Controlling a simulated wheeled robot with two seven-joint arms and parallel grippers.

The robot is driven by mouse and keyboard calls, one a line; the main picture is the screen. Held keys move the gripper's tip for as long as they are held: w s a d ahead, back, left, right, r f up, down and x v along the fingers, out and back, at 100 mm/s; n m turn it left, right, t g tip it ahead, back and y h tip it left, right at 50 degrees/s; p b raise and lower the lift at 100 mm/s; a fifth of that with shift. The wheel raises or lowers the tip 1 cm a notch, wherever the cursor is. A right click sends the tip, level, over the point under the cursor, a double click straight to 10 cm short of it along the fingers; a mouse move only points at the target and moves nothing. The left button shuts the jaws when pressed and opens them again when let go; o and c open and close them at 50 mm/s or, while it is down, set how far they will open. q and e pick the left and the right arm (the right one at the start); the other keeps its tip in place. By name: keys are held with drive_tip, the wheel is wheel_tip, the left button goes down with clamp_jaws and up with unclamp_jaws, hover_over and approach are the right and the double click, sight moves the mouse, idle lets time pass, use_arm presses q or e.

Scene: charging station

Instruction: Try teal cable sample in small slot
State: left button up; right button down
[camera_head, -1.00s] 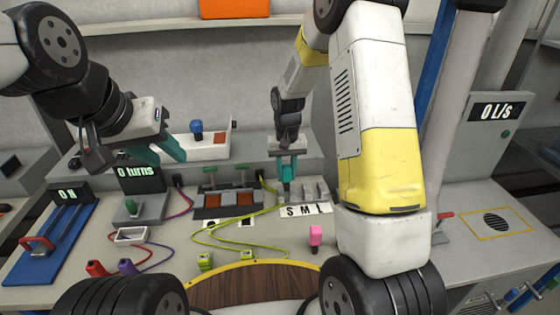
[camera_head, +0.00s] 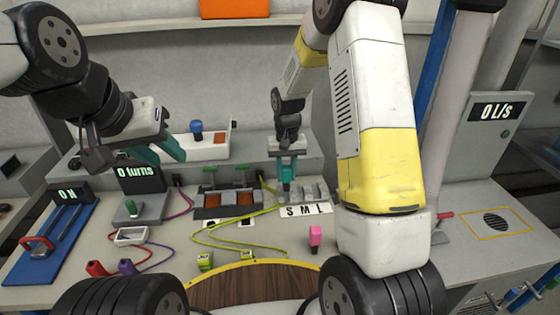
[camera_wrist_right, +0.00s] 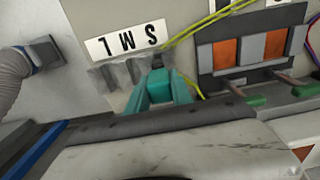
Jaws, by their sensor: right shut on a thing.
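My right gripper (camera_head: 287,177) is shut on the teal cable sample (camera_head: 286,186) at the left end of the grey slot block (camera_head: 308,190), on the S side of the S M L label (camera_head: 306,211). In the right wrist view, the gripper (camera_wrist_right: 158,78) is beside the block (camera_wrist_right: 121,72), close under the S. The fingers are also teal and cover most of the sample, so I cannot tell whether its tip is inside the small slot. My left gripper (camera_head: 162,157) is open and empty, above the counter at the left.
A pink plug (camera_head: 316,236) stands in front of the label. Yellow-green cables (camera_head: 225,240) lie left of the slot block. A holder with orange panels (camera_head: 228,203) is beside it. Red (camera_head: 96,268) and purple (camera_head: 127,266) plugs are at the front left.

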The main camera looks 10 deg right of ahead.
drive_tip(key=shift+f, duration=0.55)
drive_tip(key=c, duration=1.1)
unclamp_jaws()
drive_tip(key=shift+o, duration=0.2)
wheel_tip(320, 180, up, 8)
drive_tip(key=shift+f, duration=0.1)
